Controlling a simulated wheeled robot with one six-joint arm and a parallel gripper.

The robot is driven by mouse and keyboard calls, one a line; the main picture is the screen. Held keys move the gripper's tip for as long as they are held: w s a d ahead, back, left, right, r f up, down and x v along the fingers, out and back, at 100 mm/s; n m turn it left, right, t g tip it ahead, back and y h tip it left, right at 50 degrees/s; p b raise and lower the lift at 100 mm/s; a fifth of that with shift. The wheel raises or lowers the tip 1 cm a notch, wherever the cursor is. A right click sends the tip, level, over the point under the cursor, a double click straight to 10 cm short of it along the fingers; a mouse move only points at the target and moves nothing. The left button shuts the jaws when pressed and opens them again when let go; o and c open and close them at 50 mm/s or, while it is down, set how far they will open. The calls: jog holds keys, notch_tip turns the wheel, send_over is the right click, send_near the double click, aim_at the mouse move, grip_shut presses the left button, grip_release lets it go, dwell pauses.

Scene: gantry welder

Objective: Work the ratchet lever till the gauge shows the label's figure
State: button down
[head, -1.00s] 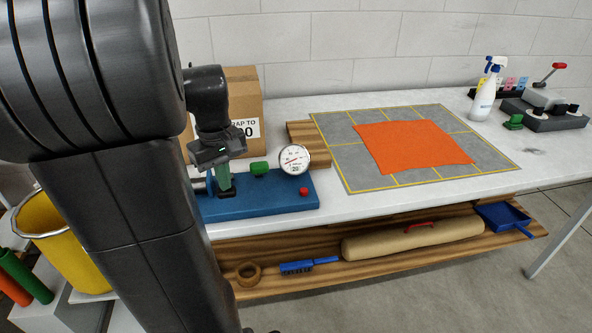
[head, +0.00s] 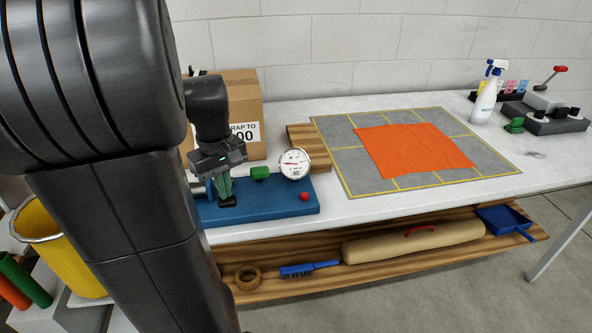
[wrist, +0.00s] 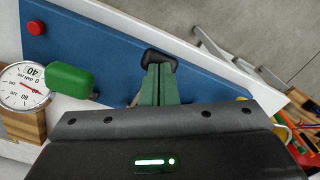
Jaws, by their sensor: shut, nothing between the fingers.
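A blue base unit (head: 275,207) sits on the bench's near left. It carries a round white gauge (head: 294,164), a green grip (head: 260,173) and a red button (head: 304,196). The gauge also shows in the wrist view (wrist: 22,87), inverted, with a large 40 on its face; the needle's exact reading is too small to tell. My gripper (head: 226,195) is shut and empty, its green fingers low over the base, left of the green grip and apart from it. In the wrist view the black fingertips (wrist: 158,58) are over the base's edge. A label (head: 245,133) on the carton is partly hidden by my arm.
The cardboard carton (head: 238,95) stands behind the base. An orange cloth (head: 415,150) lies on a grey gridded mat (head: 342,172) to the right. A spray bottle (head: 484,102) and a control box (head: 545,117) stand far right. A lower shelf (head: 375,268) holds several items.

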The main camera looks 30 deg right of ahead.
notch_tip(320, 180, up, 10)
jog(key=p, duration=0.8)
jog(key=shift+f, duration=0.25)
dwell(0.7)
notch_tip(320, 180, up, 4)
jog(key=w+f+m+p, duration=0.1)
jog(key=w+m+p, duration=0.2)
jog(key=m+p, duration=0.25)
notch_tip(320, 180, down, 6)
jog(key=b, duration=0.6)
jog(key=shift+d+f, duration=0.15)
jog(key=shift+d, duration=0.3)
jog(key=shift+m, duration=0.25)
dwell(1.0)
